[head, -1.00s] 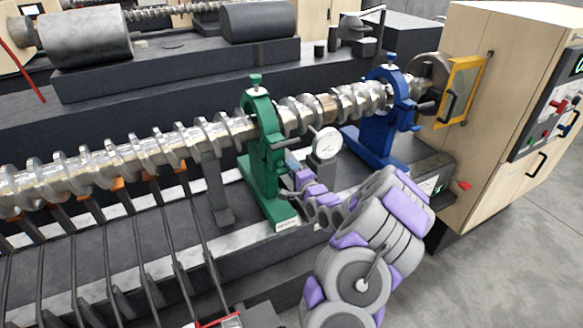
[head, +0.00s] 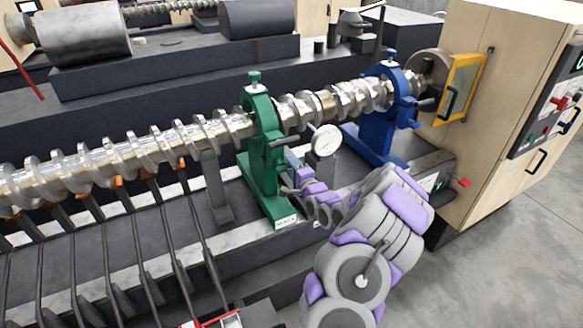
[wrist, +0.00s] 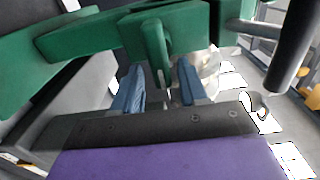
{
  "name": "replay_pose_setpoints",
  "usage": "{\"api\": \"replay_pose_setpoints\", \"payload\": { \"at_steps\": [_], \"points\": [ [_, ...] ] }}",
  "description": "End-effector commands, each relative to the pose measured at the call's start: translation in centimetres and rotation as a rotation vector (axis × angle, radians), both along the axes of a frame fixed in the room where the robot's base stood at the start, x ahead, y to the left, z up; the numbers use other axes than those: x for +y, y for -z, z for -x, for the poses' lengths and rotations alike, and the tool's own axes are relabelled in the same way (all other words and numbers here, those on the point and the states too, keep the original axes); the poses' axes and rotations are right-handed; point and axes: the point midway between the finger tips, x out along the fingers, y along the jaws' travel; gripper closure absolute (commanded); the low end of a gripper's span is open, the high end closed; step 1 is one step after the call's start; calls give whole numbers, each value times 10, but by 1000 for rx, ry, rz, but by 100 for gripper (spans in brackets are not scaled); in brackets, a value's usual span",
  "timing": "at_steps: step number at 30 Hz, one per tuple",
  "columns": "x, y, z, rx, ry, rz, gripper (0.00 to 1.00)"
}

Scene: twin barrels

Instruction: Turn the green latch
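The green clamp stand (head: 259,165) holds the long metal screw shaft in its ring, left of centre in the head view. In the wrist view, a green latch (wrist: 156,42) hangs down from the green body, its narrow lower end between my fingers. My gripper (wrist: 160,88) has two blue fingers apart, one on each side of that end. I see no clear contact. In the head view my gripper (head: 291,163) is at the right side of the green stand, and the latch is small and partly hidden there.
A round dial gauge (head: 325,140) stands just right of my gripper. A blue clamp stand (head: 377,135) is farther right, before a wooden cabinet (head: 490,120) with a yellow-framed window. The metal screw shaft (head: 150,150) runs across the bench. Grey floor is open at the lower right.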

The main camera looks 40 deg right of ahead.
Motion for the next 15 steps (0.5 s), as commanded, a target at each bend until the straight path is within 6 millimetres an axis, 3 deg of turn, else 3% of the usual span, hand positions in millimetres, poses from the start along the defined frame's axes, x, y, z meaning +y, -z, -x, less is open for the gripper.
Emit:
{"api": "replay_pose_setpoints", "payload": {
  "at_steps": [8, 15],
  "points": [
    [2, -1, 9, -1, 1, 0, 57],
    [8, -1, 42, -2, 3, -1, 57]
  ]
}}
